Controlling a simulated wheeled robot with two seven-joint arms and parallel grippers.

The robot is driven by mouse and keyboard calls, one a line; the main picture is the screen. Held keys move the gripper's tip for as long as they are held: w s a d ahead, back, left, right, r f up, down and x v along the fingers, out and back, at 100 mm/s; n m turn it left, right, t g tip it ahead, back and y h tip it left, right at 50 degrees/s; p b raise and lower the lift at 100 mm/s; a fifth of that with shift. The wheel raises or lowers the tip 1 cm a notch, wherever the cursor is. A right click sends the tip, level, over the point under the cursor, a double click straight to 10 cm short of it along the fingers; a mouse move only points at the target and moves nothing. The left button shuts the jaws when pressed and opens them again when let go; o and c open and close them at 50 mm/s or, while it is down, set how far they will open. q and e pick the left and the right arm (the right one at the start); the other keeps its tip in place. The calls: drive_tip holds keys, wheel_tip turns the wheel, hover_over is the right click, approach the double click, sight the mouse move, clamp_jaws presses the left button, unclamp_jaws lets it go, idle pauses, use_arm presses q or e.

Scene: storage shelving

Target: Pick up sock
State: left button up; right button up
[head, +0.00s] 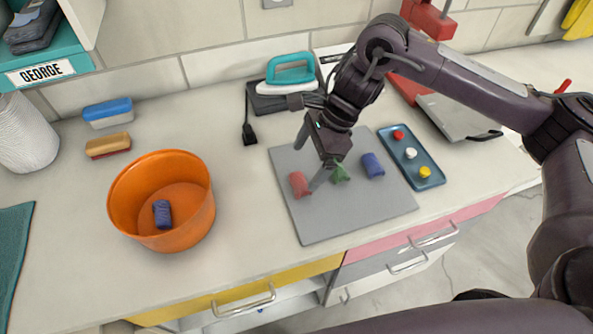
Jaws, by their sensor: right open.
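A red rolled sock (299,184), a green sock (340,173) and a blue sock (373,165) lie in a row on a grey mat (322,226). A dark blue rolled sock (162,213) lies inside the orange bucket (190,237) at the left. My right gripper (309,163) is above the mat, open, with its fingers apart. One fingertip reaches down between the red and green socks, and the other is farther back. I cannot tell whether it touches either sock. My left gripper is not in view.
A blue tray (428,182) with red, white and yellow round pieces is right of the mat. A teal-handled iron (290,72) stands behind. A blue-white box (108,113) and a yellow-red sponge-like block (108,145) lie behind the bucket. Counter between bucket and mat is clear.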

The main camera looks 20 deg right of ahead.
sight(302, 179)
drive_tip(key=shift+s+d+f+n+g, duration=0.1)
drive_tip(key=shift+d+f+n+g, duration=0.1)
drive_tip(key=shift+d, duration=0.2)
drive_tip(key=shift+s+d+f+n+g, duration=0.1)
drive_tip(key=shift+d+n, duration=0.1)
drive_tip(key=shift+d, duration=0.15)
drive_tip(key=shift+a+f, duration=0.2)
drive_tip(key=shift+f, duration=0.1)
drive_tip(key=p+x, duration=0.2)
drive_tip(key=x, duration=0.2)
drive_tip(key=shift+w+a+f, duration=0.1)
drive_tip(key=shift+a, duration=0.15)
drive_tip(key=shift+a+f, duration=0.1)
drive_tip(key=shift+f, duration=0.25)
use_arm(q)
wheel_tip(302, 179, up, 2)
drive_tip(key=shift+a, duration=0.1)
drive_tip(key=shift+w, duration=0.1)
use_arm(e)
drive_tip(key=shift+c, duration=0.3)
